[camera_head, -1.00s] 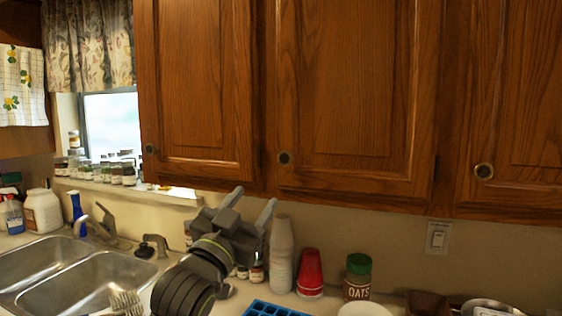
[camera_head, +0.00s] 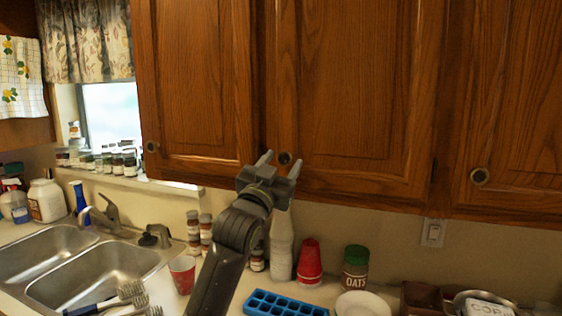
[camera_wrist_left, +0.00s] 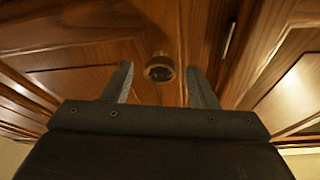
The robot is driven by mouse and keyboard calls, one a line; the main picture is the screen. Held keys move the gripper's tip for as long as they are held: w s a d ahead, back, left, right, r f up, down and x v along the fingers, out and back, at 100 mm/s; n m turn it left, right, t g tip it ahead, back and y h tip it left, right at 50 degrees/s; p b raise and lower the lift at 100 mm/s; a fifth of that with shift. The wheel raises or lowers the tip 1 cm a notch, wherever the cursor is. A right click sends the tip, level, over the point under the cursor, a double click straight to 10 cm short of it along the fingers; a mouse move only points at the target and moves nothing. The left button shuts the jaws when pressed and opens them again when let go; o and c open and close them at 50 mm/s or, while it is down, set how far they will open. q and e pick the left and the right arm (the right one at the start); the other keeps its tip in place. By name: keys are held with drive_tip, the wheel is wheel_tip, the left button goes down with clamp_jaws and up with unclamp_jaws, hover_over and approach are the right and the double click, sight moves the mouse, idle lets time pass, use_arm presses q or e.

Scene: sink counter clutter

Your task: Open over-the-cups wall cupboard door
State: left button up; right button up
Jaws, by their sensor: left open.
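The middle wooden wall cupboard door (camera_head: 350,85) hangs shut above a stack of white cups (camera_head: 281,248) and a stack of red cups (camera_head: 309,263). Its small round knob (camera_head: 284,158) is at the door's lower left corner. My left gripper (camera_head: 281,161) is open, with one fingertip on each side of the knob in the head view. In the left wrist view the knob (camera_wrist_left: 159,67) shows between the tips of the open fingers (camera_wrist_left: 161,72). I cannot tell whether a finger touches it. My right gripper is not in view.
Cupboard doors flank the middle one, left (camera_head: 200,90) and right (camera_head: 505,100). Below are a blue ice tray (camera_head: 284,303), an oats jar (camera_head: 356,268), spice jars, a red cup (camera_head: 182,273) and a double sink (camera_head: 95,272). The space before the doors is clear.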

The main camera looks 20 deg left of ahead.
use_arm(q)
drive_tip(key=shift+c, duration=0.3)
clamp_jaws()
